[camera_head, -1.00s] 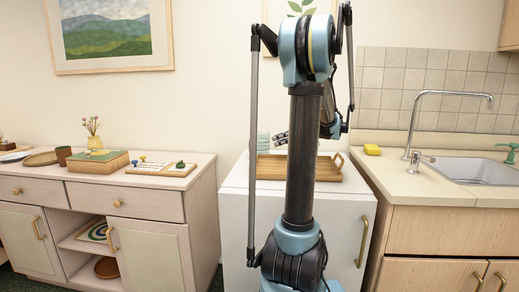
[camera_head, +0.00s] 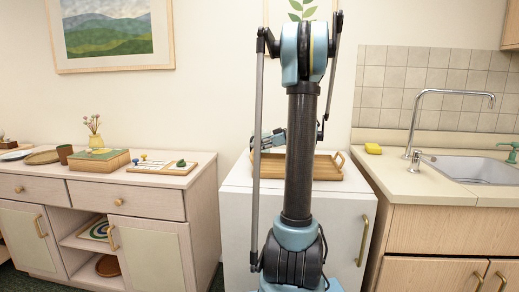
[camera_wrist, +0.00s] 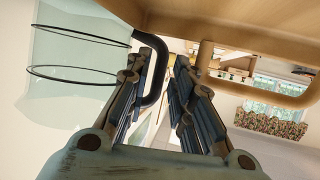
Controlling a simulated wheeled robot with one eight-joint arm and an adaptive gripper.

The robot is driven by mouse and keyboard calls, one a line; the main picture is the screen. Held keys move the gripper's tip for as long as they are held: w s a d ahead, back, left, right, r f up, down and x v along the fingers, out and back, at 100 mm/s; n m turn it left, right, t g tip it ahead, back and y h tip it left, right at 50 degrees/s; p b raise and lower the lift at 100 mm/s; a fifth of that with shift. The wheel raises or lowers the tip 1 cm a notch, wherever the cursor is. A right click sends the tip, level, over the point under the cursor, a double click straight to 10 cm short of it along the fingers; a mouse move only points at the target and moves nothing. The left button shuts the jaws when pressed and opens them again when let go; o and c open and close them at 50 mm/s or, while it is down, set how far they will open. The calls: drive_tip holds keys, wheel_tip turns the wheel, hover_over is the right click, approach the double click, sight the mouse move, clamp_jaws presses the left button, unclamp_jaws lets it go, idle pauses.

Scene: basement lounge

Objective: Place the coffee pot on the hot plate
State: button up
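The coffee pot (camera_wrist: 75,65) is a clear glass body with dark bands and a black handle (camera_wrist: 161,62), at the upper left of the wrist view. My gripper (camera_wrist: 160,66) is open, with the handle showing in the gap between its fingers. I cannot tell whether either finger touches it. In the head view my arm and gripper hide most of the pot's area, above the wooden tray (camera_head: 327,171) on the white cabinet. I cannot make out the hot plate in either view.
The tray's side and handle (camera_wrist: 262,92) lie close beside my fingers in the wrist view. At left, a sideboard (camera_head: 150,206) carries a vase, box and game board. At right are a yellow sponge (camera_head: 373,148), tap and sink (camera_head: 480,168).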

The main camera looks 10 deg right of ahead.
sight(251, 148)
drive_tip(key=x, duration=0.4)
drive_tip(key=shift+w+a+f, duration=0.1)
drive_tip(key=shift+w+a, duration=0.05)
drive_tip(key=shift+c, duration=0.6)
clamp_jaws()
